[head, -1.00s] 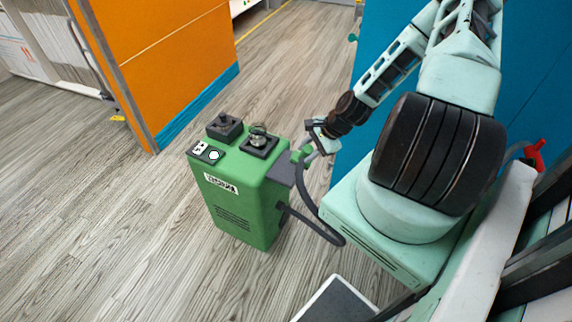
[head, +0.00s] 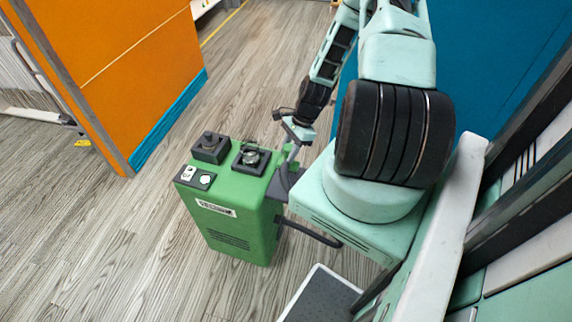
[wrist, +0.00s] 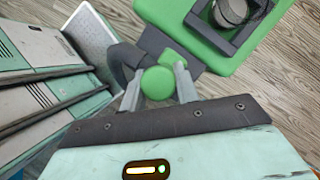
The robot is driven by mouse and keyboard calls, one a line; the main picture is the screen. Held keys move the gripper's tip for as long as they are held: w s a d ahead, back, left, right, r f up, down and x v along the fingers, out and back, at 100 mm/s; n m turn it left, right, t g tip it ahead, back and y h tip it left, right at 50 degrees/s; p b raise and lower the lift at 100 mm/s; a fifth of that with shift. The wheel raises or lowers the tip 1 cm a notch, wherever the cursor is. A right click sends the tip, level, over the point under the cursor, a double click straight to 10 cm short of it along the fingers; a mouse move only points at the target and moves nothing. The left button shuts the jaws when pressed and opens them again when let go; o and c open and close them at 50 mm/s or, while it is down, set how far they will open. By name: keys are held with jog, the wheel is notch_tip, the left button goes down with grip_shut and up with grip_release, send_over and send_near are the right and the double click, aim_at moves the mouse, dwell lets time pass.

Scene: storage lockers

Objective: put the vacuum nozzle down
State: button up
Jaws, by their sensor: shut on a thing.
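The vacuum is a green box (head: 240,222) standing upright on the wood floor, left of my arm in the head view. Its green top also shows in the wrist view (wrist: 207,20). My gripper (wrist: 158,84) is shut on the vacuum nozzle; the nozzle's round green end (wrist: 157,83) shows between the two grey fingers. In the head view my gripper (head: 294,134) is at the vacuum's upper right edge, by a dark grey side piece. The dark hose (head: 312,235) runs from the vacuum's right side. My arm and base hide part of it.
An orange panel (head: 120,70) with a blue foot strip stands at the left. A blue wall (head: 490,90) is behind my arm. A dark tray with a light rim (head: 325,295) is at the lower middle. Wood floor is clear left of the vacuum.

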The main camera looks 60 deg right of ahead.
aim_at(294, 167)
notch_tip(294, 167, down, 6)
jog(key=shift+r, duration=0.15)
jog(key=o, duration=0.9)
jog(key=shift+r, duration=0.15)
